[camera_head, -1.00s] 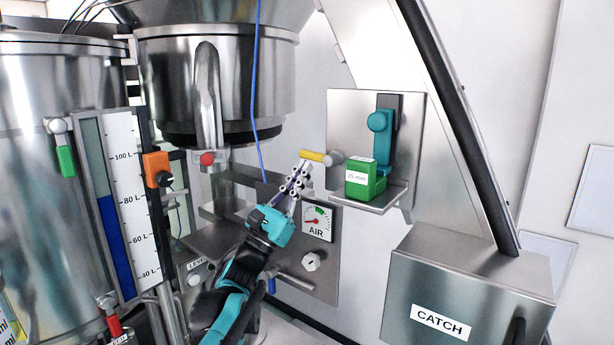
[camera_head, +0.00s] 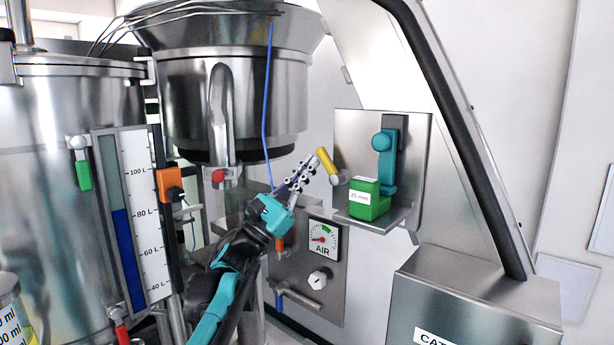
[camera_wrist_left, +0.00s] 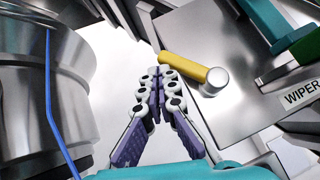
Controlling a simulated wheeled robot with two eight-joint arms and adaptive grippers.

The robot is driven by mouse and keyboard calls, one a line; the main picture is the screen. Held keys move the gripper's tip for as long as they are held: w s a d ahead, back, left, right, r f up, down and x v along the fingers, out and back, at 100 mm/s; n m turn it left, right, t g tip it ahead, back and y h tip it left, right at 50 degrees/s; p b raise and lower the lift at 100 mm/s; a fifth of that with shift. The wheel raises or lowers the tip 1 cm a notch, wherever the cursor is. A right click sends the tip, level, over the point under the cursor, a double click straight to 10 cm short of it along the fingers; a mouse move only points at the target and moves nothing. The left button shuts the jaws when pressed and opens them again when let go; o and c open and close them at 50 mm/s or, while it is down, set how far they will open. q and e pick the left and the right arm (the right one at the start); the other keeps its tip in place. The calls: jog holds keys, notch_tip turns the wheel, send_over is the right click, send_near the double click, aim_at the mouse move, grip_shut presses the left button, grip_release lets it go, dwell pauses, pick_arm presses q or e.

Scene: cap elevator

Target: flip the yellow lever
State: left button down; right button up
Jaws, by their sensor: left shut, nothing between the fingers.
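The yellow lever (camera_head: 326,160) sticks out from a round grey pivot at the left edge of a steel plate (camera_head: 352,130). It is tilted, with its free end up and to the left. It also shows in the left wrist view (camera_wrist_left: 185,66), just right of the fingertips. My left gripper (camera_head: 312,164) is shut and empty, its tips close beside the lever's free end on its left and lower side. I cannot tell whether they touch. The left wrist view shows the shut fingers (camera_wrist_left: 158,76) as well. My right gripper is not in view.
A green block (camera_head: 370,205) labelled 25 mm and a teal handle (camera_head: 383,165) sit right of the lever. A steel bowl (camera_head: 270,100) with a blue cable (camera_head: 266,115) hangs at left. Below are the AIR gauge panel (camera_head: 336,290) and a steel box (camera_head: 470,300).

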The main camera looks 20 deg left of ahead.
aim_at(320, 149)
pick_arm(q)
jog(key=shift+s+d+r, duration=0.1)
jog(key=shift+d+r, duration=0.15)
jog(key=shift+r, duration=0.3)
jog(key=shift+s+d+r, duration=0.1)
jog(key=shift+d+r, duration=0.15)
jog(key=shift+r, duration=0.3)
jog(key=m, duration=0.1)
jog(key=m+g+h, duration=0.2)
jog(key=shift+s+d+r+p, duration=0.1)
jog(key=shift+d+r+p, duration=0.2)
jog(key=shift+d+r, duration=0.1)
jog(key=shift+s+d+r, duration=0.15)
jog(key=shift+d+r, duration=0.05)
jog(key=shift+d, duration=0.05)
jog(key=shift+a, duration=0.1)
